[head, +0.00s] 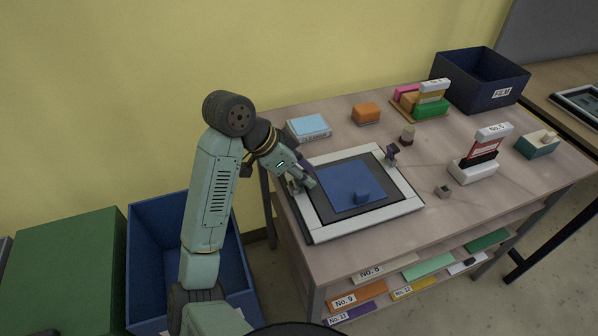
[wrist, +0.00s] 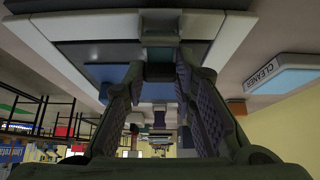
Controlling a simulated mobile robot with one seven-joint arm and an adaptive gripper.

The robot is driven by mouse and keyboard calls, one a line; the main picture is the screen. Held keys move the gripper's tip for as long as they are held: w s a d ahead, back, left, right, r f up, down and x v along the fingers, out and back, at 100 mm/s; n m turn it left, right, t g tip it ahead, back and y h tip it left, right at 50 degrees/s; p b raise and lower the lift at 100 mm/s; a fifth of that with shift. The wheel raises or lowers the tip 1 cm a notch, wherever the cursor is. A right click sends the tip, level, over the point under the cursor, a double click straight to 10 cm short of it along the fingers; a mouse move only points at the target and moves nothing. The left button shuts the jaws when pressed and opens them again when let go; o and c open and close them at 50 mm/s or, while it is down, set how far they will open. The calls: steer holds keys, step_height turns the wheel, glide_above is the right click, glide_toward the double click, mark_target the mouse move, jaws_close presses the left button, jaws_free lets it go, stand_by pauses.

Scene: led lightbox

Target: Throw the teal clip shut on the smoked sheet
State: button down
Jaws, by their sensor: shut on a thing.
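A light box with a pale frame (head: 407,193) lies on the table. A dark, smoked-looking sheet (head: 383,213) lies inside the frame, with a blue sheet (head: 345,185) over its middle. My gripper (head: 306,182) is at the left edge of the frame, tilted down. In the wrist view my gripper (wrist: 159,72) is shut on a teal piece, seemingly the teal clip (wrist: 160,53), between its fingertips. In the head view my fingers mostly hide this clip, and I cannot tell its exact angle. A purple clip (head: 391,153) stands at the frame's far right side.
A light-blue cleaner box (head: 308,128) stands close behind my gripper. An orange block (head: 366,113), a stand with a red-framed card (head: 474,167) and a navy film bin (head: 480,78) are farther away.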

steer(key=shift+w+d+f+g+y, duration=0.15)
steer(key=shift+d+g+y, duration=0.1)
steer(key=shift+y, duration=0.4)
steer(key=shift+s+d+f+g+y, duration=0.15)
steer(key=shift+g+y, duration=0.1)
steer(key=shift+y, duration=0.4)
steer(key=shift+w, duration=0.1)
steer(key=c, duration=1.3)
jaws_free()
steer(key=v, duration=1.2)
steer(key=shift+d, duration=0.1)
